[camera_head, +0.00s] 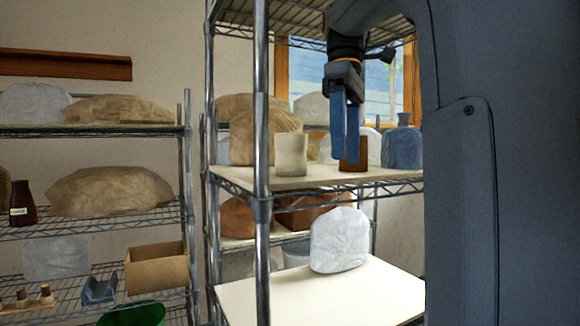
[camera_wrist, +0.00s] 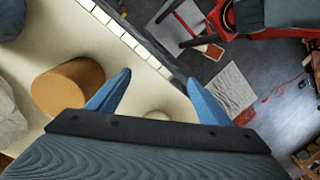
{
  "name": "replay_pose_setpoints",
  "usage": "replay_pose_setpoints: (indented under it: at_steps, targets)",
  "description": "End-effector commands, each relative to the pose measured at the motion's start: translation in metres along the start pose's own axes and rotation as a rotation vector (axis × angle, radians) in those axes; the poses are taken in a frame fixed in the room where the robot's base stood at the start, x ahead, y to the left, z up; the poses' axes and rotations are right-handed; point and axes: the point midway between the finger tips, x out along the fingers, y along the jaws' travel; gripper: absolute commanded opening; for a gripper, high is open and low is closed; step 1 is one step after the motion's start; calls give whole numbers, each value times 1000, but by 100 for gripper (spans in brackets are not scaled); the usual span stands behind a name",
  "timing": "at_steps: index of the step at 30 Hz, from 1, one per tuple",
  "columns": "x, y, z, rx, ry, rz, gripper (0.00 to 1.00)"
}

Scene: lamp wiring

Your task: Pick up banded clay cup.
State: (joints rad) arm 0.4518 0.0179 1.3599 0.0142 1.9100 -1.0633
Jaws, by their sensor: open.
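A pale cream cup (camera_head: 291,155) stands upright on the middle shelf, left of my gripper (camera_head: 345,158). A brown cylindrical vessel (camera_head: 361,156) stands behind my fingers in the head view, partly hidden by them. In the wrist view the brown vessel (camera_wrist: 68,87) lies left of the fingers, apart from them. A pale rounded thing (camera_wrist: 157,115) shows low between the fingers, mostly hidden by my gripper (camera_wrist: 159,78); it may be the cream cup. No bands are clear on either vessel, so I cannot tell which is the banded clay cup. My gripper is open, empty and pointing down.
A blue bottle (camera_head: 402,148) stands right of the brown vessel. Wrapped bundles (camera_head: 255,130) sit farther back on the shelf. A metal post (camera_head: 261,130) rises at the shelf's front left. The wire shelf above is close over my arm.

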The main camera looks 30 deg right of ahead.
Motion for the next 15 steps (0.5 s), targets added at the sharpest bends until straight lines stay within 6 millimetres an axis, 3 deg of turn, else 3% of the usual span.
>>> replay_pose_setpoints:
  at_steps: [7,15]
  targets:
    - [-9,-4,-42,-170,271,-12,73]
    - [-40,-13,-81,-359,550,26,73]
